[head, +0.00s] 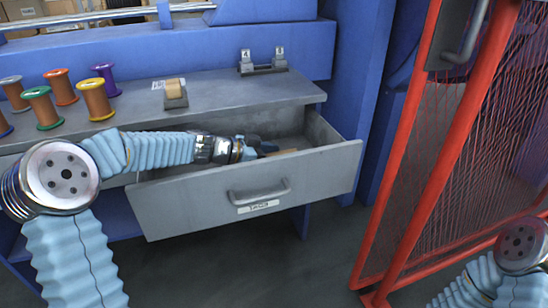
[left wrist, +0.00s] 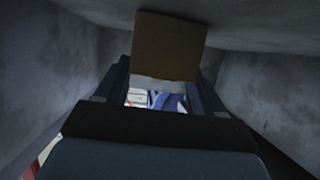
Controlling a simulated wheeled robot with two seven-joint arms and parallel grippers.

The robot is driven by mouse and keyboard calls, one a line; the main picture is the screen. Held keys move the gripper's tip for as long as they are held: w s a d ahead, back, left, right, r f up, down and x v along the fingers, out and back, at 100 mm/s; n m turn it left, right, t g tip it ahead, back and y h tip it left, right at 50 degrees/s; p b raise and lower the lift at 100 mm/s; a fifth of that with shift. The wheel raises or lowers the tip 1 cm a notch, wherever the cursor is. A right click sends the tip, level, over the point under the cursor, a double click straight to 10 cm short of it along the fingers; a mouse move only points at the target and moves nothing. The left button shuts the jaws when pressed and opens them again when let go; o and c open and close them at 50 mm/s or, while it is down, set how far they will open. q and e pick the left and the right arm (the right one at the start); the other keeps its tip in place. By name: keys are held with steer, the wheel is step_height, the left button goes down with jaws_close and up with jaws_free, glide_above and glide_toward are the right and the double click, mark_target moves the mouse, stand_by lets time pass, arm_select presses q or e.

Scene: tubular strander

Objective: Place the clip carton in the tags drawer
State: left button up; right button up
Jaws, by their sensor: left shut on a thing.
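The tags drawer (head: 325,176) is a grey drawer pulled out below the bench top, with a handle and a small label on its front. My left arm reaches over its left side, and my left gripper (head: 268,148) is inside it. The gripper is shut on the brown clip carton (left wrist: 168,45), held between the two fingers in the left wrist view. In the head view only a tan sliver of the carton (head: 284,152) shows past the gripper. Whether it touches the drawer floor I cannot tell. My right gripper is out of view; only part of that arm shows at lower right.
The bench top (head: 215,90) holds several coloured spools (head: 97,99) at left, a tape dispenser (head: 175,93) and a small grey stand (head: 263,64). A red mesh gate (head: 440,150) stands to the right. Floor is clear between the drawer and gate.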

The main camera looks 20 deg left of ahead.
arm_select(q)
steer(key=shift+f+b, duration=0.15)
steer(key=shift+b, duration=0.15)
steer(key=o, duration=1.2)
steer(key=shift+o, duration=0.2)
steer(key=shift+r+p, duration=0.35)
steer(key=shift+p, duration=0.15)
steer(key=b+v, duration=0.1)
steer(key=v, duration=1.1)
steer(key=shift+f, duration=0.2)
